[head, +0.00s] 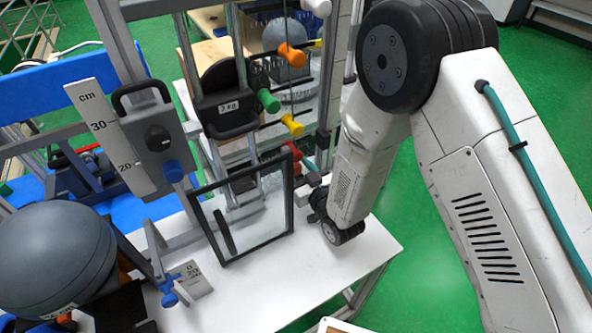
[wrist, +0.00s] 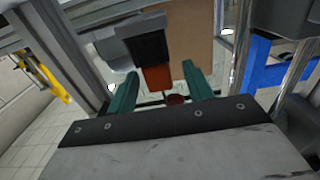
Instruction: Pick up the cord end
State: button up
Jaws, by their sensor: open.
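My gripper (wrist: 158,76) is open in the wrist view, with its two teal fingers apart. An orange-red block-like piece (wrist: 157,78) under a black part shows between the fingers, and a small dark red round piece (wrist: 176,99) shows lower down. I see no contact with either finger. In the head view my wrist is low on the right, beside the framed clear panel, and my fingers are mostly hidden. A red knob (head: 291,151) is near it. I cannot pick out the cord end with certainty in either view.
Orange (head: 292,54), green (head: 268,101) and yellow (head: 292,124) knobs are on the tower above the red one. The black-framed clear panel (head: 245,215) stands on the white table (head: 345,262). A large grey ball (head: 55,258) is at left. Green floor is open at right.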

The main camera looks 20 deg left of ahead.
jog(key=shift+w+a, duration=0.2)
grip_shut()
jog(key=shift+r, duration=0.1)
